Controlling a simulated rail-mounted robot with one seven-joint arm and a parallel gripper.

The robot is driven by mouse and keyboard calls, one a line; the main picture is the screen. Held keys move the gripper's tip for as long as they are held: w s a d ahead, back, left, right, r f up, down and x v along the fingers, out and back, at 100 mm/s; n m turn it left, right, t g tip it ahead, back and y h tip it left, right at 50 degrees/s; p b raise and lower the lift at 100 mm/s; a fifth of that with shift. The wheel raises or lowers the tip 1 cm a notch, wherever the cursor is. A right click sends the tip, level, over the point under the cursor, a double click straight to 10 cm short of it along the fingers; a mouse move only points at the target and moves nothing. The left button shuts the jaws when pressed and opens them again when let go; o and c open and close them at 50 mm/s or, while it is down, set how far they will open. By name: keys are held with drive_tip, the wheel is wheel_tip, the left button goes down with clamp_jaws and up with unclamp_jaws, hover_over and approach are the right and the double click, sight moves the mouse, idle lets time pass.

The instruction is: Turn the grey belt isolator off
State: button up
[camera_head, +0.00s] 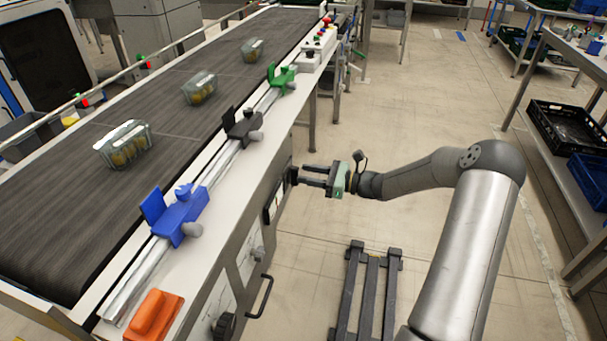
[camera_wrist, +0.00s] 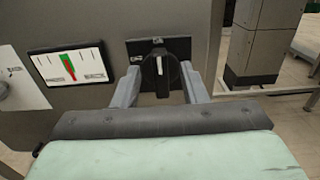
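The isolator shows in the wrist view as a dark grey rotary knob (camera_wrist: 160,78) on a dark square plate (camera_wrist: 181,46) on the conveyor's side panel. Its handle stands about upright, with a white mark on its face. My gripper (camera_wrist: 160,68) is open, with one finger to the left of the knob and one to the right. Gaps show between the fingers and the knob. In the head view my gripper (camera_head: 311,175) reaches the conveyor's side from the right. The isolator is small and partly hidden there behind the fingertips.
A panel gauge (camera_wrist: 67,65) with a red and green pointer is left of the isolator. The conveyor belt (camera_head: 160,85) carries several clear punnets. A bar handle (camera_head: 263,297) sticks out below. The aisle floor is mostly clear.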

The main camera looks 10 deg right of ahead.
drive_tip(key=shift+x, duration=0.95)
drive_tip(key=shift+c, duration=0.3)
clamp_jaws()
